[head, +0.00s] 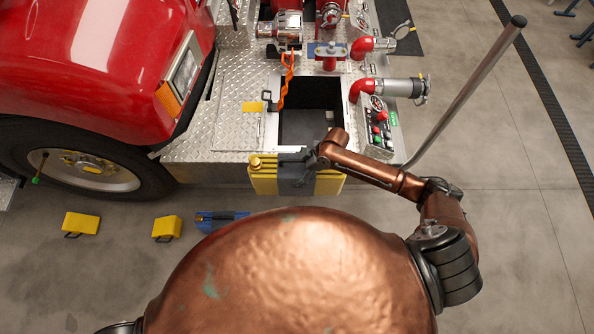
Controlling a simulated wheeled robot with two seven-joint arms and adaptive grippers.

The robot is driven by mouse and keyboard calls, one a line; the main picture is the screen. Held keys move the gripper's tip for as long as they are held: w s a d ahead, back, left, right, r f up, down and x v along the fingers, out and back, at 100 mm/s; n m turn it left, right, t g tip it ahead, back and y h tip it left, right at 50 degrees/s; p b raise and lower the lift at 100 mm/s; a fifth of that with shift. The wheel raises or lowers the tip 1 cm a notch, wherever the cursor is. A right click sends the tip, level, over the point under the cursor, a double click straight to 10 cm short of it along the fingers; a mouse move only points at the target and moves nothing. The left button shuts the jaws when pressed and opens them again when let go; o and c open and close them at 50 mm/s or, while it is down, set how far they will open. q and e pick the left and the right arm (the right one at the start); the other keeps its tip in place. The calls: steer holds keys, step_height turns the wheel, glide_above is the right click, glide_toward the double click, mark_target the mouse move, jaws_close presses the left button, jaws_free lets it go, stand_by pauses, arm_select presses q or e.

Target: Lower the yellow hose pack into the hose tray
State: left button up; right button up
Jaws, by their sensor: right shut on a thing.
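The yellow hose pack (265,179), with a dark grey band round its middle, hangs just in front of the silver bumper's front edge. My right gripper (308,168) is shut on the pack at its grey top part, and the gripper covers some of it. The hose tray (310,93) is a dark, open recess in the tread-plate bumper, directly behind the pack and apart from it. A black block-like surface shows inside the recess. My left gripper is out of view.
An orange strap (287,80) hangs at the tray's back left edge. Red pipe fittings (362,88) and a control panel (376,128) stand right of the tray. Yellow wheel chocks (166,228) and a blue item (215,220) lie on the floor at left. Open floor lies to the right.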

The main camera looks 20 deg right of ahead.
mark_target(296, 165)
steer(key=shift+w+a, duration=0.1)
step_height(296, 165, up, 6)
steer(key=p, duration=0.5)
steer(key=shift+f, duration=0.35)
